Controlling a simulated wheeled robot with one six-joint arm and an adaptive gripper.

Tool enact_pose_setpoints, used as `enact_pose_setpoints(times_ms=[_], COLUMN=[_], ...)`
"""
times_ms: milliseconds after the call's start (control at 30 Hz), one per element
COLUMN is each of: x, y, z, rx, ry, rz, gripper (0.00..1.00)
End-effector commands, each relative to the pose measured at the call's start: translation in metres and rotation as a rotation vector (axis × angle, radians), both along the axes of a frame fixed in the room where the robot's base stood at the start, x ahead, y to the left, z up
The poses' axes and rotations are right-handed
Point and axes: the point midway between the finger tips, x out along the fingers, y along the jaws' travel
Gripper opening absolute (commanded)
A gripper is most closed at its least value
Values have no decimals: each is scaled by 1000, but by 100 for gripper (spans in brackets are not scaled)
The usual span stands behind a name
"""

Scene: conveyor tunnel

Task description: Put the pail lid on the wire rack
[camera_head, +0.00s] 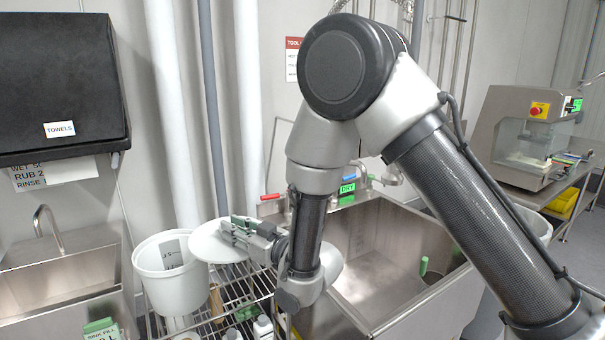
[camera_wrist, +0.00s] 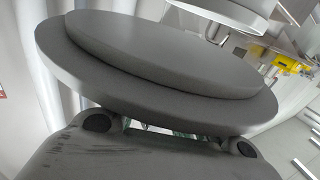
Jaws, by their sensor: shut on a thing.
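The pail lid (camera_head: 207,243) is a round, pale disc. My gripper (camera_head: 236,228) is shut on its edge and holds it just above or at the wire rack, beside the white pail; I cannot tell whether it touches either. In the wrist view the lid (camera_wrist: 165,60) fills the upper middle, its stepped face showing, with the fingertips hidden behind it. The wire rack (camera_head: 234,292) stands between the two sinks, its top partly covered by the pail, lid and my arm.
A white pail (camera_head: 172,280) stands at the rack's left. Bottles (camera_head: 262,326) and other items sit in the rack. A large steel sink (camera_head: 385,255) lies to the right, a smaller sink (camera_head: 62,275) to the left. Pipes and a towel dispenser (camera_head: 60,85) line the wall.

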Motion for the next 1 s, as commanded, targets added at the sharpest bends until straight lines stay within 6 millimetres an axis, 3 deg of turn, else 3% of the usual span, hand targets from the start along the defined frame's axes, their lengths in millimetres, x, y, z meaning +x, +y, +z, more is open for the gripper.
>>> enact_pose_setpoints(times_ms=[267, 467, 567, 733, 900, 1000], x=[39, 75, 98, 131, 144, 146], y=[-53, -113, -161, -265, -362, -405], z=[-12, -26, -38, -63, -91, -103], rx=[-2, -3, -4, -4, -6, -3], ry=[2, 1, 3, 4, 4, 4], rz=[-150, -300, -407, -625, -811, -887], gripper=[0, 0, 0, 0, 0, 0])
